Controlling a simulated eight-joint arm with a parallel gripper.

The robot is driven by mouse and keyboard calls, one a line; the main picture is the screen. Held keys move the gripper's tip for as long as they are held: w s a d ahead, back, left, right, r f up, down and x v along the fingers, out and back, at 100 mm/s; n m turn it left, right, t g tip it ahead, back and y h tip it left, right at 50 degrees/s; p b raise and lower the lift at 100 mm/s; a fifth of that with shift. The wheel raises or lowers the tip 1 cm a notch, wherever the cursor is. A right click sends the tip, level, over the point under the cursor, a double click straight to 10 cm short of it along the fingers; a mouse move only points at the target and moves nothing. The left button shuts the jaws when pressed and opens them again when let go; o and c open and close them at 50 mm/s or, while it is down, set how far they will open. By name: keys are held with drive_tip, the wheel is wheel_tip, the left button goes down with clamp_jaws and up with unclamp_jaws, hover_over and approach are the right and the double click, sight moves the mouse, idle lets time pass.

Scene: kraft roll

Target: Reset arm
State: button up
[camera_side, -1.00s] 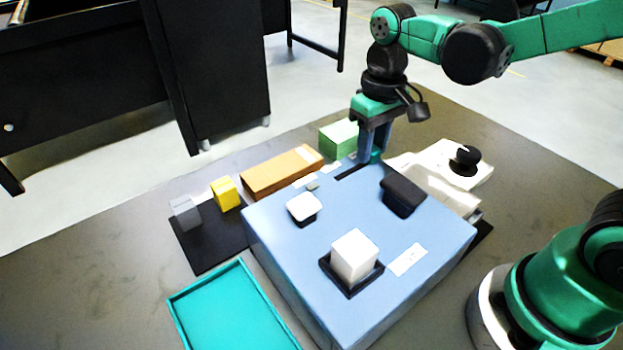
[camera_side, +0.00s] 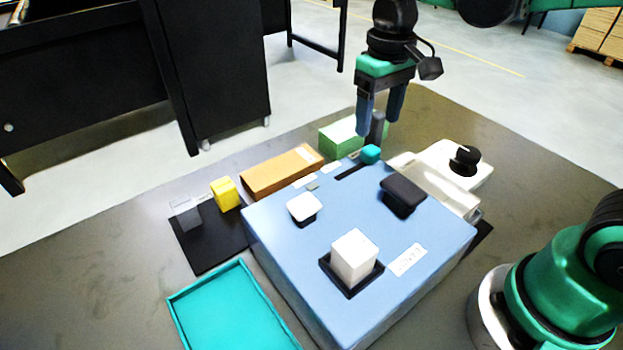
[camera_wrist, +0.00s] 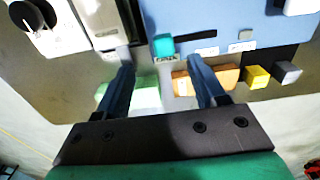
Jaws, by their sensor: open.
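My gripper (camera_side: 380,122) is open and empty, raised above the far edge of the blue box (camera_side: 290,240). A small teal knob (camera_side: 370,154) sits at the end of a dark slot in the box top, just below the fingers and apart from them. In the wrist view, the gripper's two fingers (camera_wrist: 160,72) point towards the box edge, with the teal knob (camera_wrist: 163,45) beyond and between them. The box top also bears a white block in a black holder (camera_side: 354,256), a white-topped button (camera_side: 304,208) and a black block (camera_side: 402,194).
A green block (camera_side: 340,138) and an orange block (camera_side: 282,171) stand behind the box. A yellow block (camera_side: 225,194) and a grey block (camera_side: 186,212) are by a black mat (camera_side: 208,250). A teal tray (camera_side: 235,310) lies at front left. A white device with a black knob (camera_side: 465,160) is at right.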

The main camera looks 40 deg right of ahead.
sight(391, 168)
drive_tip(key=shift+r, duration=0.25)
drive_tip(key=t, duration=0.1)
drive_tip(key=s+t, duration=0.1)
drive_tip(key=shift+s+d+f+t, duration=0.25)
drive_tip(key=shift+s+f+t, duration=0.1)
drive_tip(key=shift+t, duration=0.05)
drive_tip(key=t, duration=0.1)
drive_tip(key=s+f+t, duration=0.1)
drive_tip(key=t, duration=0.2)
drive_tip(key=shift+s+d+f, duration=0.2)
drive_tip(key=shift+d+f, duration=0.1)
